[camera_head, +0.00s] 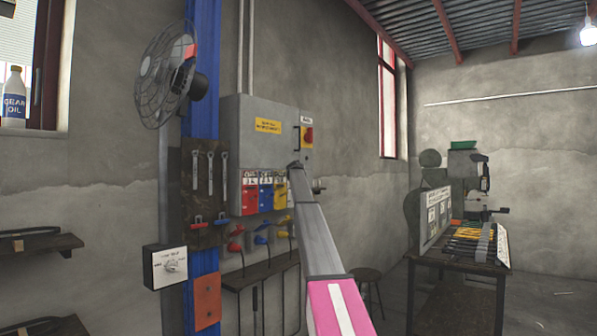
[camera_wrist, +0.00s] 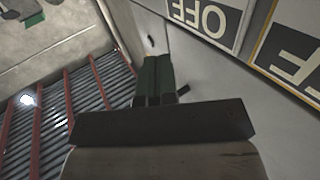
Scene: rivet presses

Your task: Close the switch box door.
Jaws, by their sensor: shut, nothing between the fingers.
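The grey switch box (camera_head: 255,153) hangs on the wall left of centre in the head view. Its door is the front face with a yellow label (camera_head: 268,125) and a dark handle (camera_head: 297,138). The door looks flush or nearly so; I cannot tell whether a gap is left. My gripper (camera_head: 297,164) is at the box's lower right, small and partly hidden by my arm. In the wrist view my gripper (camera_wrist: 155,60) shows two dark green fingers together, empty, beside a grey panel (camera_wrist: 205,75) with OFF labels (camera_wrist: 205,14). I cannot tell whether they touch it.
A tool board (camera_head: 205,190), a blue column (camera_head: 203,115) and a fan (camera_head: 165,75) stand at left. A workbench (camera_head: 455,262) and stool (camera_head: 368,275) are at right.

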